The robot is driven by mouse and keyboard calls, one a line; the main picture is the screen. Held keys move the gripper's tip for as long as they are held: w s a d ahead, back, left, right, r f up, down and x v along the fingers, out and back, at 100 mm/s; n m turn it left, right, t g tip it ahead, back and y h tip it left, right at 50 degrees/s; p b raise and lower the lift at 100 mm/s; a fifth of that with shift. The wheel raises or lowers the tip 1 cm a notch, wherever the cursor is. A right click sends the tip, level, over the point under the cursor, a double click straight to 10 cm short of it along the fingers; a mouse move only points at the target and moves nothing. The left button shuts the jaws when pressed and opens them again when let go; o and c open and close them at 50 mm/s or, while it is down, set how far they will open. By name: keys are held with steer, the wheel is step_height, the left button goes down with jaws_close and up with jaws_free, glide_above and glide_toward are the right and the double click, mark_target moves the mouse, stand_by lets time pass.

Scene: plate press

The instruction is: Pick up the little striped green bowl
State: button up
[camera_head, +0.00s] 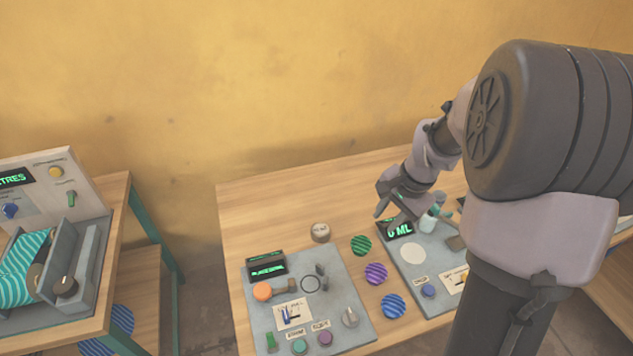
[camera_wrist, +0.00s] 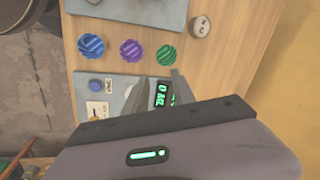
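The little striped green bowl (camera_head: 361,245) sits on the wooden table in the gap between two grey panels, behind a purple striped bowl (camera_head: 376,272) and a blue striped one (camera_head: 393,305). In the wrist view the green bowl (camera_wrist: 166,54) is the right end of the row, just above the fingertips. My gripper (camera_head: 393,210) is above the right panel's display, behind and right of the green bowl, and apart from it. Its fingers (camera_wrist: 163,80) are spread, with the display visible between them. Nothing is held.
The left panel (camera_head: 343,298) carries knobs, buttons and a small display. The right panel (camera_head: 440,260) has a white disc, a blue button and a "0 ML" display. A small round pale object (camera_head: 320,232) stands left of the bowl.

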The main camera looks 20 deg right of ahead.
steer(key=b, duration=0.5)
glide_above(368, 249)
steer(key=s+d, duration=0.1)
step_height(368, 249, down, 12)
steer(key=shift+s+f, duration=0.15)
steer(key=b+x, duration=0.1)
steer(key=x, duration=0.2)
steer(key=b+x, duration=0.1)
steer(key=x, duration=0.1)
steer(key=shift+a+f+b, duration=0.25)
steer(key=shift+a+b, duration=0.05)
steer(key=shift+b, duration=0.05)
steer(key=shift+r, duration=0.2)
steer(key=shift+c, duration=0.4)
jaws_close()
